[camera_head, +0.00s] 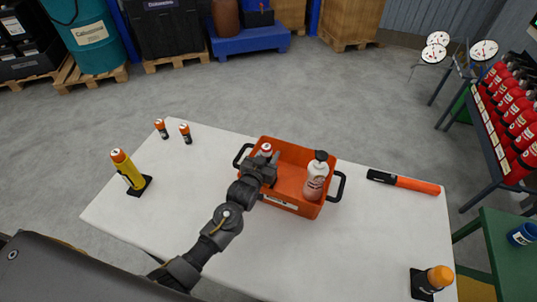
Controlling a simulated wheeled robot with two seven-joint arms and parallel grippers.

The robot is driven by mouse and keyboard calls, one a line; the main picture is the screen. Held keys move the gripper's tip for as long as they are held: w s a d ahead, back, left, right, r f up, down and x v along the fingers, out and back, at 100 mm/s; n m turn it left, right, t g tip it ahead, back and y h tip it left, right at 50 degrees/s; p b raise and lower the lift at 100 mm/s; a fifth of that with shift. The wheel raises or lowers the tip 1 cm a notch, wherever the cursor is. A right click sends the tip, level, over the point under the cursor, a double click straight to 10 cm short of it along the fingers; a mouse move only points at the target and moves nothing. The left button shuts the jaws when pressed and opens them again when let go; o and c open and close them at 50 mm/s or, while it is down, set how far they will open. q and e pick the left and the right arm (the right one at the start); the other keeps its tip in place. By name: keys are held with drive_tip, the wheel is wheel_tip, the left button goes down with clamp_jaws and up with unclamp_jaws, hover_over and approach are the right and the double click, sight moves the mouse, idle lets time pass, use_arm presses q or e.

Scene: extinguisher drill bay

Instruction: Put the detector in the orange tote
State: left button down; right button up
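The orange tote (290,203) stands near the middle of the white table, with a black handle at each end. A white bottle (315,178) with a black cap stands in its right part. My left gripper (265,160) is over the tote's left part. A small white piece with a red top (266,149), which looks like the detector, shows at its fingertips. The fingers appear closed on it, though the gripper hides its lower part. My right gripper is not in view.
On the table (350,245) are two small orange-topped cylinders (186,133), a yellow cylinder (127,168) on a black base, an orange-and-black baton (405,182) and an orange-topped item (438,278). Red extinguishers (515,110) stand at the right. The table front is mostly clear.

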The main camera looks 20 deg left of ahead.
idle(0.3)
use_arm(q)
drive_tip(key=c, duration=0.9)
unclamp_jaws()
drive_tip(key=shift+f, duration=0.15)
drive_tip(key=shift+s+r, duration=0.15)
drive_tip(key=shift+r, duration=0.05)
drive_tip(key=shift+b+v, duration=0.95)
drive_tip(key=shift+v, duration=4.95)
drive_tip(key=shift+f, duration=0.15)
